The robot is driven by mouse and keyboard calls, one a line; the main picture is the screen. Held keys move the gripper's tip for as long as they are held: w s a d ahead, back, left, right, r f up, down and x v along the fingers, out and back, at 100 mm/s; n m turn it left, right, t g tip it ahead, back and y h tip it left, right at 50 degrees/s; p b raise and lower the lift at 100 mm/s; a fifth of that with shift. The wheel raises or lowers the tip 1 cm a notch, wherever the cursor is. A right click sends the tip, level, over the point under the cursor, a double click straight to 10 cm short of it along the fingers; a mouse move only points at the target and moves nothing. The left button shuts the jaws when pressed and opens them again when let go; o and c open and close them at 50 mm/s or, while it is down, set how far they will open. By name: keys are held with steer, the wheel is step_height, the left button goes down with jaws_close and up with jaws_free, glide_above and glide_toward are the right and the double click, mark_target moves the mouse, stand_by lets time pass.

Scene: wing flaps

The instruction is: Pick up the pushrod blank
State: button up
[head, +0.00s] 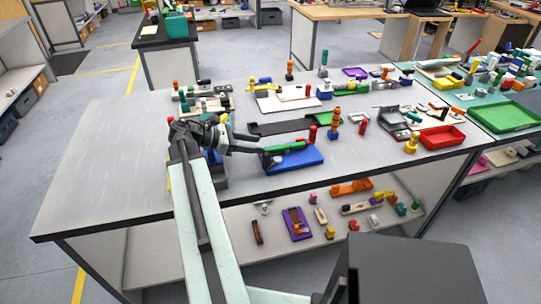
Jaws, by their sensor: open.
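My gripper (259,145) is over the grey workbench (110,160), pointing right, with its two dark fingers apart and nothing visible between them. Just right of the fingertips, a long thin green piece (287,147) with a dark left end lies at the back of a blue tray (297,160). I cannot tell for certain which piece is the pushrod blank. My gripper appears close to the green piece's left end, but I cannot tell whether they touch. My arm hides part of the bench left of the tray.
A red cylinder (312,134) stands behind the tray, near an orange stacked post (335,122). A long dark strip (280,127) lies behind. A red bin (442,137) and a yellow piece (411,144) are at right. The bench's left side is clear.

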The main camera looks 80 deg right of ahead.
mark_target(276, 147)
steer(key=shift+a+b+x, duration=0.15)
steer(key=shift+b+x, duration=0.5)
steer(key=shift+x, duration=1.15)
steer(key=shift+a+b+x, duration=0.1)
steer(key=shift+b+x, duration=0.5)
steer(key=shift+x, duration=1.15)
steer(key=shift+s+d+f, duration=0.1)
steer(key=shift+s+d, duration=0.15)
steer(key=shift+s, duration=0.2)
jaws_close()
